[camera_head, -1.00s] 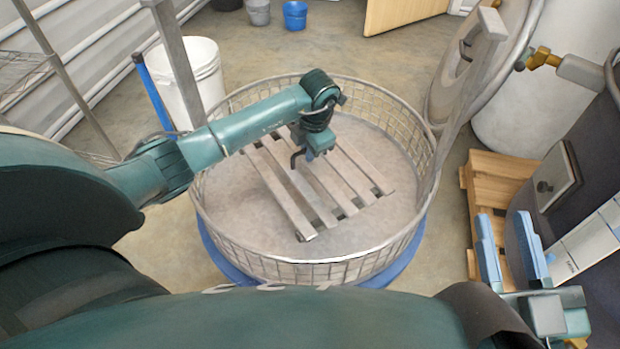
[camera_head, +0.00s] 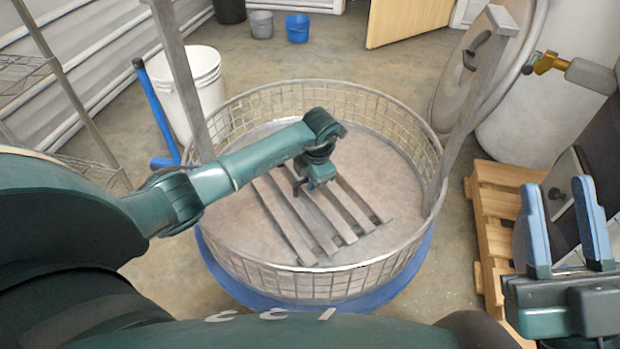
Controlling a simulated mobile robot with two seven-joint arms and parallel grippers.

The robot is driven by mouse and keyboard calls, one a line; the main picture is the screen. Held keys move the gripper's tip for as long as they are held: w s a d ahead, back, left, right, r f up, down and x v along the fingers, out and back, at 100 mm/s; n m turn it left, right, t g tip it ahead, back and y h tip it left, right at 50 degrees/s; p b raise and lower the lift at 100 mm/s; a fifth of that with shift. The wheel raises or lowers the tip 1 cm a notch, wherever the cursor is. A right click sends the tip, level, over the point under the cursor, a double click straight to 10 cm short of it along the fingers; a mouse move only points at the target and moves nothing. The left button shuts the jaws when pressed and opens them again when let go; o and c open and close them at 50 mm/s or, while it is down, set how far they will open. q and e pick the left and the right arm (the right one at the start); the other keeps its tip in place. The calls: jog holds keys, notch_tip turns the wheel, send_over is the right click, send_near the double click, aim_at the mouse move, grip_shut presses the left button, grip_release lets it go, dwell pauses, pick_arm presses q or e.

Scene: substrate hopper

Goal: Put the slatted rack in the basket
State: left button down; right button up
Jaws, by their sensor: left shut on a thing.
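The slatted rack (camera_head: 341,204), greyish and made of several parallel slats, is inside the round wire basket (camera_head: 310,284). It lies over the basket's pale floor; I cannot tell whether it touches that floor. My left gripper (camera_head: 299,188) reaches over the basket's left rim and is shut on the rack near its left-middle part. Its fingertips are small and partly hidden by the gripper body. My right gripper (camera_head: 557,188) is open and empty, with its two blue fingers pointing up, at the right outside the basket.
Two grey uprights stand at the basket's sides, the right one (camera_head: 468,115) leaning. A blue base (camera_head: 415,262) lies under the basket. A white bucket (camera_head: 190,90) stands behind left, a wooden pallet (camera_head: 490,210) at right. Open floor lies behind the basket.

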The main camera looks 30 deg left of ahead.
aim_at(315, 195)
pick_arm(q)
jog(key=c, duration=1.5)
grip_release()
